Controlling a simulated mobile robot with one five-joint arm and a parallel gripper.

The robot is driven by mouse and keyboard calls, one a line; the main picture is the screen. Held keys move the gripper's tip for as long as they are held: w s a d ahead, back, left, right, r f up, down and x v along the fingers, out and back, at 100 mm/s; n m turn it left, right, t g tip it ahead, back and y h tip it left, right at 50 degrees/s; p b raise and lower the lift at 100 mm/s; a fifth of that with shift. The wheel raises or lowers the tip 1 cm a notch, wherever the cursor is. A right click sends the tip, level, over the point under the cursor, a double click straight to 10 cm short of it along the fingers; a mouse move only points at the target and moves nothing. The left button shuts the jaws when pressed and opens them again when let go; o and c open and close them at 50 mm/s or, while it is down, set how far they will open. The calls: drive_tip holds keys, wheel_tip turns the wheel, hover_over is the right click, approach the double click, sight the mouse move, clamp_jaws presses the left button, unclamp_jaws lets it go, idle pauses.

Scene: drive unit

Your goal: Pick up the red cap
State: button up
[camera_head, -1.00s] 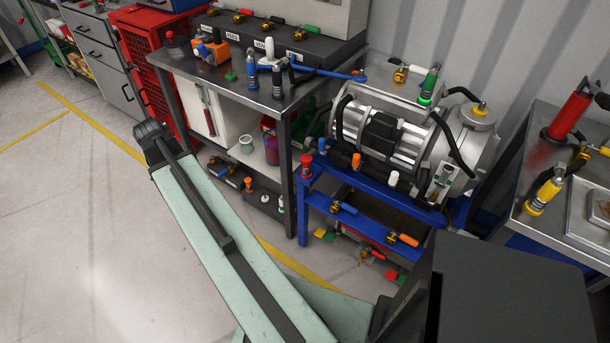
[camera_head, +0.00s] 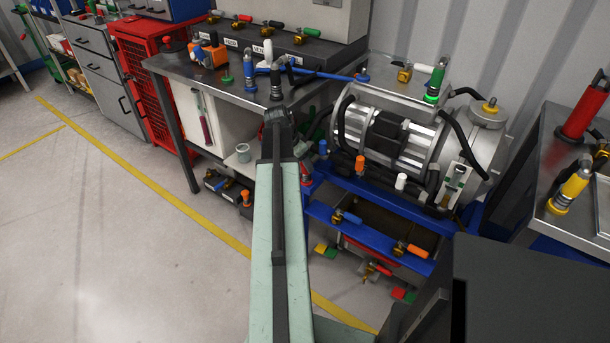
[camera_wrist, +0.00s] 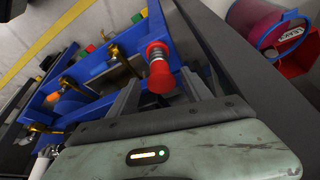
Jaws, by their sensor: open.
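The red cap (camera_wrist: 158,72) shows in the wrist view with a silver collar and a red top, standing at the corner of a blue frame (camera_wrist: 185,47). My gripper (camera_wrist: 162,90) is open, with one dark finger on each side of the cap in the picture. I cannot tell whether they touch it or how deep it sits between them. In the head view a red part of the cap (camera_head: 306,167) shows just right of my arm, which partly covers it. My gripper is hidden behind my arm there.
The blue frame (camera_head: 385,228) carries a silver motor-like unit (camera_head: 390,130) and several coloured fittings. A dark metal bench (camera_head: 185,68) stands at the left. A purple container (camera_wrist: 262,22) lies close at the right in the wrist view. The floor at the left is clear.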

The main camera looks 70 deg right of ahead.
drive_tip(key=b+x, duration=0.5)
drive_tip(key=shift+f, duration=0.25)
drive_tip(key=shift+r, duration=0.2)
clamp_jaws()
drive_tip(key=shift+r+p, duration=0.1)
drive_tip(key=shift+p, duration=0.2)
wheel_tip(320, 180, up, 4)
drive_tip(key=p, duration=0.3)
drive_tip(key=shift+p, duration=0.35)
drive_tip(key=w+a, duration=0.2)
drive_tip(key=a, duration=0.5)
drive_tip(key=w+a+p, duration=0.1)
drive_tip(key=w+a, duration=0.1)
drive_tip(key=a, duration=0.6)
drive_tip(key=shift+w+a+r, duration=0.25)
drive_tip(key=shift+a+r, duration=0.05)
drive_tip(key=shift+r, duration=0.1)
drive_tip(key=shift+r+p, duration=0.65)
drive_tip(key=shift+p, duration=0.05)
